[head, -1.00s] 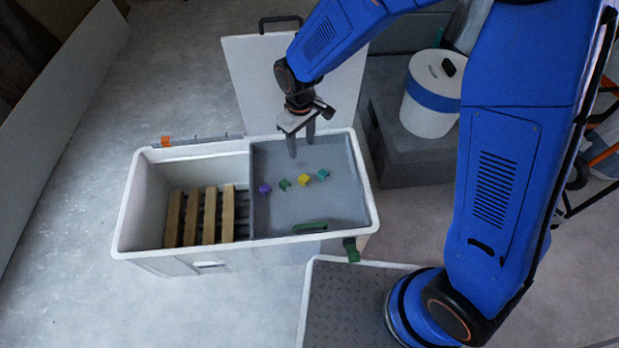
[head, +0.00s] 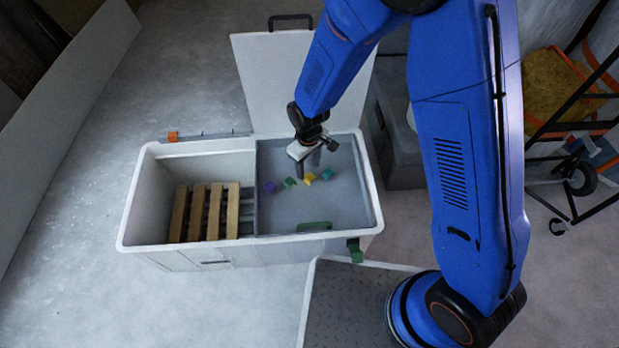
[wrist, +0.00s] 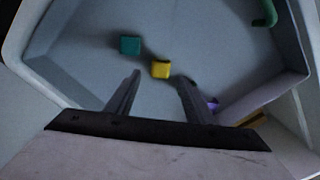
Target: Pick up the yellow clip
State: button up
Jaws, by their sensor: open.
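The yellow clip (head: 310,177) lies on the floor of the grey tray (head: 350,205) in the right half of the white box. In the wrist view the yellow clip (wrist: 161,69) is a small block just beyond the fingertips and roughly between their lines. My gripper (head: 311,168) is over the tray, close to the clip, with its fingers pointing down. In the wrist view my gripper (wrist: 160,78) has its fingers apart with nothing between them. A finger partly covers the clip in the head view.
A teal clip (head: 327,174) lies right of the yellow one. A green clip (head: 289,182) and a purple clip (head: 270,187) lie to its left. A green handle-like piece (head: 314,226) is at the tray's front. Wooden slats (head: 215,212) fill part of the left compartment. The lid (head: 270,75) stands open behind.

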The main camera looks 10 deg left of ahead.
aim_at(309, 177)
jog(key=shift+s+d+f, duration=0.1)
jog(key=shift+f, duration=1.05)
jog(key=shift+s+d+f, duration=0.1)
jog(key=shift+f, duration=1)
jog(key=shift+c, duration=0.5)
jog(key=c, duration=0.9)
jog(key=shift+o, duration=0.2)
jog(key=shift+r, duration=0.15)
notch_tip(309, 177, up, 10)
jog(key=shift+w, duration=0.1)
